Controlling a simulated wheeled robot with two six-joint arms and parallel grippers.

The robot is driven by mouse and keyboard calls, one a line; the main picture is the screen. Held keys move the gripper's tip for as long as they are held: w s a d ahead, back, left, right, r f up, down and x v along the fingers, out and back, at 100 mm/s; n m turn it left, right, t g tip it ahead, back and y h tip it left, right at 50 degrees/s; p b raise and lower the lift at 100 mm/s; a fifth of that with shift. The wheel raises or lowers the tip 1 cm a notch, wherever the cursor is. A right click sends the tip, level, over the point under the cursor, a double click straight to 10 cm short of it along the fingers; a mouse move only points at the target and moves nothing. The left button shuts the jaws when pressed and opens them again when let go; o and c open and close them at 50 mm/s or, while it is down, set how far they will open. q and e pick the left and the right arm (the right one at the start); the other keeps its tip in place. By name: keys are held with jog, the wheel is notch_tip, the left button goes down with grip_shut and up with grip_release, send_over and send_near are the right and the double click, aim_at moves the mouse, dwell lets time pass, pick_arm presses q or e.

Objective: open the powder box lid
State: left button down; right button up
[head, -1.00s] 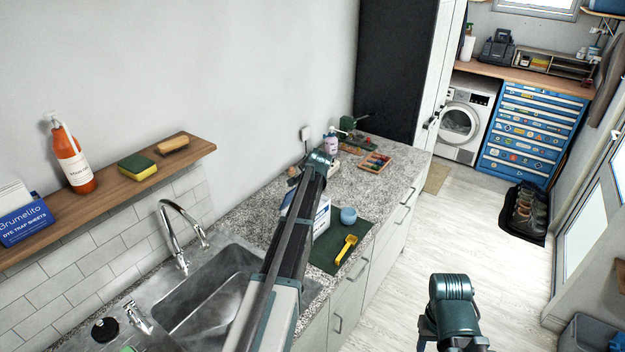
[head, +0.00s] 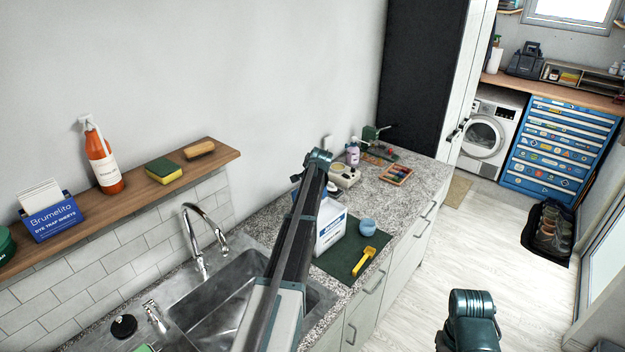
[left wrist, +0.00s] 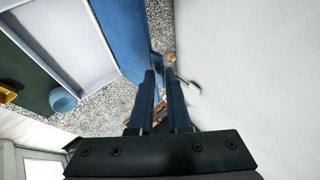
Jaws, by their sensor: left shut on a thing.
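The powder box (head: 333,234) is white with blue print and stands on a dark green mat (head: 345,262) on the counter, partly hidden by my left arm. In the left wrist view, the box (left wrist: 75,40) shows a pale grey, tray-like inside, which appears uncovered. A blue panel, seemingly its lid (left wrist: 122,35), stands up along the box's edge beside my fingers. My left gripper (left wrist: 160,78) is shut on the lid's edge, though the contact is small in view. In the head view the left fingers are hidden.
A light blue cup (head: 368,227) and a yellow scoop (head: 364,260) are on the mat beside the box. A sink with a faucet (head: 196,235) is on the near side. A crayon-like tray (head: 396,174) and bottle (head: 352,154) stand farther back. The wall is close behind.

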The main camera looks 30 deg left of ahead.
pick_arm(q)
jog(key=shift+a, duration=0.15)
jog(key=c, duration=1)
grip_release()
jog(key=p+v, duration=1)
jog(key=v, duration=0.4)
jog(key=shift+w+a, duration=0.1)
